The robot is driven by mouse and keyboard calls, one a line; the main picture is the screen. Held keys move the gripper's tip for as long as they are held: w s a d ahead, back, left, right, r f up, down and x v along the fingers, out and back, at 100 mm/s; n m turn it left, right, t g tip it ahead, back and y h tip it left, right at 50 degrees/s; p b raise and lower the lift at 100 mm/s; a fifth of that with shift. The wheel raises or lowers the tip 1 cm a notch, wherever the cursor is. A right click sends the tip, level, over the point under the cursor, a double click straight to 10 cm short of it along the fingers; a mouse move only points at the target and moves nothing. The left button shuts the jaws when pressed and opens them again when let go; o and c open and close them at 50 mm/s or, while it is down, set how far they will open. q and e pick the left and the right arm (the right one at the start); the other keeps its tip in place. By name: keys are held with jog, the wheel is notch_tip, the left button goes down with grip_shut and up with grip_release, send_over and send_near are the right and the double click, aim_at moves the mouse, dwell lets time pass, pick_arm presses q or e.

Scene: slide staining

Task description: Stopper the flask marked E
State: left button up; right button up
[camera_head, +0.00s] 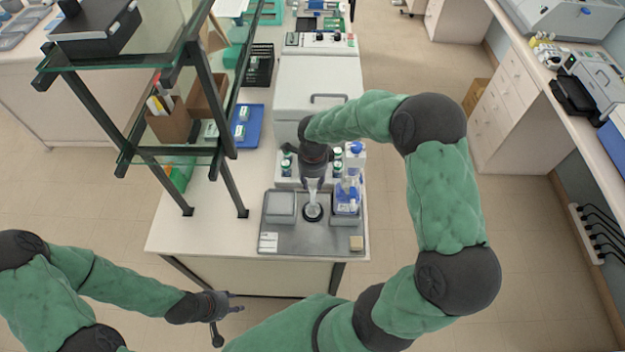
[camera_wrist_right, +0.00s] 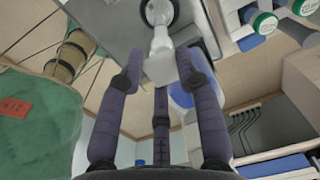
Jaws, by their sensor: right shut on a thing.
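My right gripper (camera_head: 313,182) reaches down over the grey tray (camera_head: 283,240) at the front end of the bench. In the right wrist view its fingers (camera_wrist_right: 158,72) are shut on a pale, whitish piece (camera_wrist_right: 160,48) with a narrower part pointing away from the fingers. Past its tip is a dark round ring (camera_wrist_right: 158,10), which also shows on the tray in the head view (camera_head: 313,213). I cannot tell whether the piece touches anything there. No letter E is legible, and I cannot single out the flask. My left gripper (camera_head: 228,318) is open and empty, low in front of the bench.
On the tray stand a lidded grey box (camera_head: 280,207) at left, a blue-filled container (camera_head: 347,196) at right and a tan block (camera_head: 356,243). Several green-capped bottles (camera_head: 286,166) stand behind. A glass shelf frame (camera_head: 150,62) rises at left. The bench's front left is clear.

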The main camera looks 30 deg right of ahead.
jog(key=shift+f+b, duration=0.7)
jog(key=shift+b, duration=0.95)
dwell(1.7)
jog(key=o, duration=1.2)
jog(key=shift+o, duration=0.2)
jog(key=shift+r, duration=0.1)
jog(key=shift+r+p, duration=1.2)
jog(key=shift+r, duration=1.7)
grip_shut()
